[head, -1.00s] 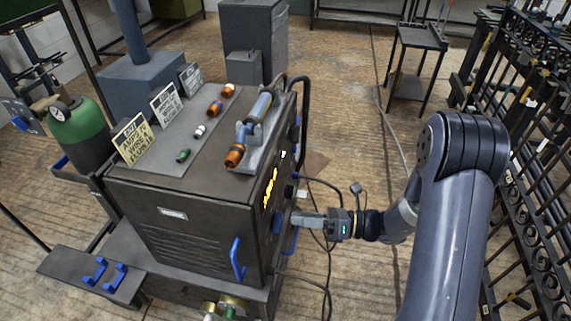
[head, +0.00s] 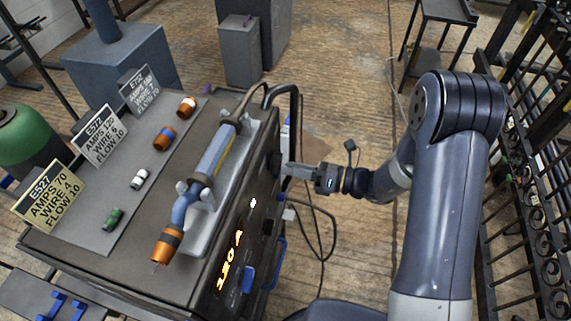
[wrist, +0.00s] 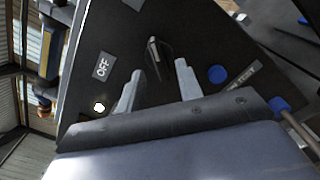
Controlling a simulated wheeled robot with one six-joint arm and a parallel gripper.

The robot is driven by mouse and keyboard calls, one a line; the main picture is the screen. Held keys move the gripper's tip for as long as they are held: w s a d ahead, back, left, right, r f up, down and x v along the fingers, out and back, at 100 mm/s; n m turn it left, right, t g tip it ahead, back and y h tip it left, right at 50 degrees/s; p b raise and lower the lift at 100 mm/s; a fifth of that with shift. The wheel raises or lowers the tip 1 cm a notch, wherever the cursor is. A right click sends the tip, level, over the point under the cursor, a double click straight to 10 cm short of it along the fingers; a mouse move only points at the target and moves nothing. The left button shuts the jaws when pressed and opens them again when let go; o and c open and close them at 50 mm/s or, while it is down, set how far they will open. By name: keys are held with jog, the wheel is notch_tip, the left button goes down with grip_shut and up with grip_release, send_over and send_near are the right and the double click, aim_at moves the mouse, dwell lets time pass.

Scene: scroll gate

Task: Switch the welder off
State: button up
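The welder (head: 150,235) is a dark box on the left, its control panel facing right and seen edge-on in the head view. An orange display (head: 229,262) is lit on that panel. In the wrist view the panel has an OFF label (wrist: 103,65), a black rotary knob (wrist: 153,52), a lit white lamp (wrist: 99,107) and a blue button (wrist: 217,74). My gripper (wrist: 158,72) is open, its two fingers apart with the knob between and just beyond their tips. In the head view my gripper (head: 286,168) is at the panel's far part. Contact with the knob cannot be told.
A torch (head: 205,165) lies in a cradle on the welder's top, beside several small nozzles and three setting cards (head: 50,198). A black bar handle (head: 293,110) and cables are close to my gripper. A gas bottle stands left; an iron fence (head: 530,210) stands right.

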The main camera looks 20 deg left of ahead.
aim_at(277, 164)
jog(key=shift+s+a, duration=0.1)
jog(key=shift+a, duration=1.15)
jog(key=shift+c, duration=0.2)
grip_shut()
